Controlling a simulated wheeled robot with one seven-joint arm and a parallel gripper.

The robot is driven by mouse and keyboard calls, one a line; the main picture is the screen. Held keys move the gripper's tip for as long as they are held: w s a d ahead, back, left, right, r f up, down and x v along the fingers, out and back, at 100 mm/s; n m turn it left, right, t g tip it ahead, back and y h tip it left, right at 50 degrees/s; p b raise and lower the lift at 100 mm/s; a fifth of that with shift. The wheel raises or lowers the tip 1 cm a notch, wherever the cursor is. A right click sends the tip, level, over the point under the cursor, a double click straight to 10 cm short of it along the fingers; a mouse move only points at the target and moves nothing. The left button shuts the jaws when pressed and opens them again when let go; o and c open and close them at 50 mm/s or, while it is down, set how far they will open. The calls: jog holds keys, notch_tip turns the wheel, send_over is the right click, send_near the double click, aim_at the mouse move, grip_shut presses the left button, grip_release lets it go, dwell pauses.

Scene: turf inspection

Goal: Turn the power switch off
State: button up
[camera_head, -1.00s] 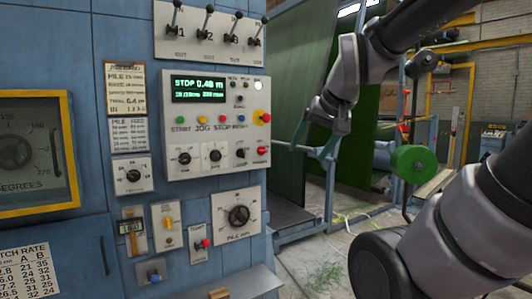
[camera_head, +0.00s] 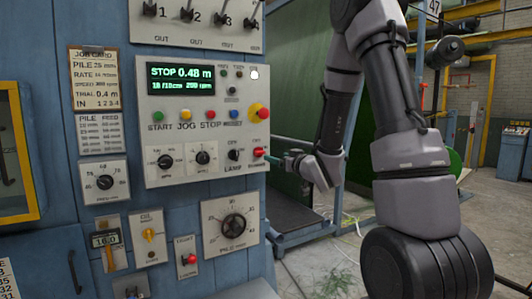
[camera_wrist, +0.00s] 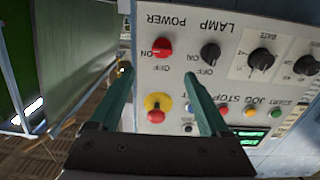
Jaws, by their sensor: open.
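The power switch is a red rotary knob (camera_head: 259,152) at the lower right corner of the white control panel (camera_head: 160,135). In the wrist view, which is upside down, the red knob (camera_wrist: 162,47) sits under inverted POWER lettering with small ON and OFF marks. Its exact setting is too small to read. My gripper (camera_wrist: 157,70) is open, its two green fingers spread either side of the knob's line and apart from it. In the head view my gripper (camera_head: 288,160) is just right of the knob, at about its height, partly seen edge-on.
The dark lamp knob (camera_wrist: 210,53) sits close beside the power knob. A red-and-yellow emergency button (camera_head: 258,112) stands out above it. A display (camera_head: 181,79), coloured buttons and more dials fill the panel. Free space lies right of the cabinet.

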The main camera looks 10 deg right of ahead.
aim_at(262, 152)
jog(key=x, duration=1.1)
jog(key=shift+a, duration=0.15)
grip_shut()
